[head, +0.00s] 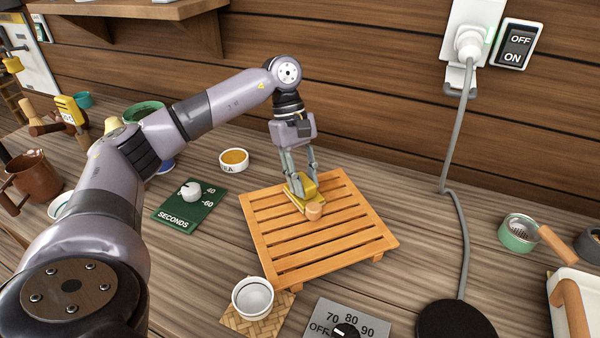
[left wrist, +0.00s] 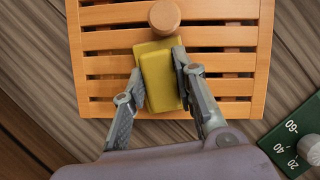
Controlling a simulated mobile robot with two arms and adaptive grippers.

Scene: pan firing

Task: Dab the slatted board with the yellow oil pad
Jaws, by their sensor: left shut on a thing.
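The slatted board (head: 330,237) is orange wood and lies on the table in the middle of the head view. It also fills the top of the left wrist view (left wrist: 225,62). My left gripper (head: 301,183) is shut on the yellow oil pad (head: 306,190), with one finger on each side of it. In the left wrist view the yellow pad (left wrist: 158,78) lies over the slats, with a round wooden knob (left wrist: 165,17) at its far end. The pad is at or just above the board; I cannot tell whether it touches. My right gripper is not in view.
A dish with amber contents (head: 234,160) and a green SECONDS dial (head: 187,207) stand left of the board. A white cup (head: 253,298) on a woven mat and a grey heat dial (head: 346,326) are in front. A cable (head: 452,190) runs down at right.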

